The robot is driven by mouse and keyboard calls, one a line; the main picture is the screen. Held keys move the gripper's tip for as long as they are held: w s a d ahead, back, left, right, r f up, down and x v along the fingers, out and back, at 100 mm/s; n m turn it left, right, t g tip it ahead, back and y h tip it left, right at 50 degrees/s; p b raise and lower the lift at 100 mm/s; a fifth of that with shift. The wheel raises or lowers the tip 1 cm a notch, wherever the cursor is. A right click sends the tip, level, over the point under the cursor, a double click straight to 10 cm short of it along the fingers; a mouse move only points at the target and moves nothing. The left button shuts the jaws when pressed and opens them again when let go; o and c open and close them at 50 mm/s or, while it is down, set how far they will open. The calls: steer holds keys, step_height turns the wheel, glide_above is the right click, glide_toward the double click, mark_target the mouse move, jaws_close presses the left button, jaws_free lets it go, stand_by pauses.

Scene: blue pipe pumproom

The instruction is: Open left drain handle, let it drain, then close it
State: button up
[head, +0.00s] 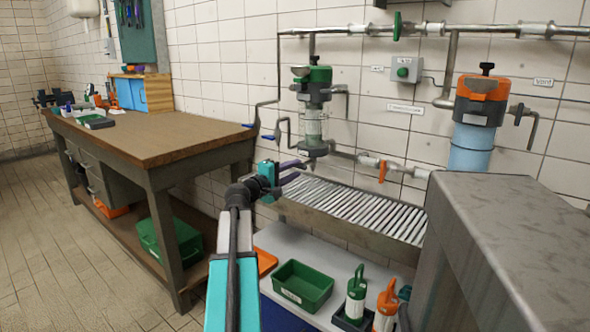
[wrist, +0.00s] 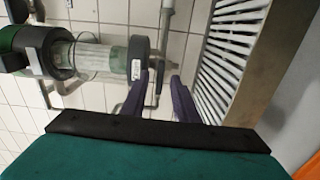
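The left filter unit (head: 313,100), with a green top and a clear bowl, is mounted on the tiled wall above a slatted metal drain tray (head: 350,205). My gripper (head: 303,170) is just below and left of the unit's bottom end. Its two purple fingers are apart in the wrist view (wrist: 162,82), close to the lower cap. A thin grey pipe or handle shows beyond the fingertips. I cannot tell whether it is the drain handle or whether a finger touches it.
A right filter unit (head: 478,110) has an orange top and a blue bowl. An orange valve handle (head: 382,171) sits on the pipe between the units. A grey metal block (head: 500,240) stands at right front. A green bin (head: 303,286) is below; a workbench (head: 150,130) is left.

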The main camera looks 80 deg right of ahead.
steer(key=p+v, duration=0.1)
steer(key=v, duration=1.1)
steer(key=shift+p, duration=0.3)
steer(key=shift+w+r, duration=0.1)
steer(key=shift+w, duration=0.05)
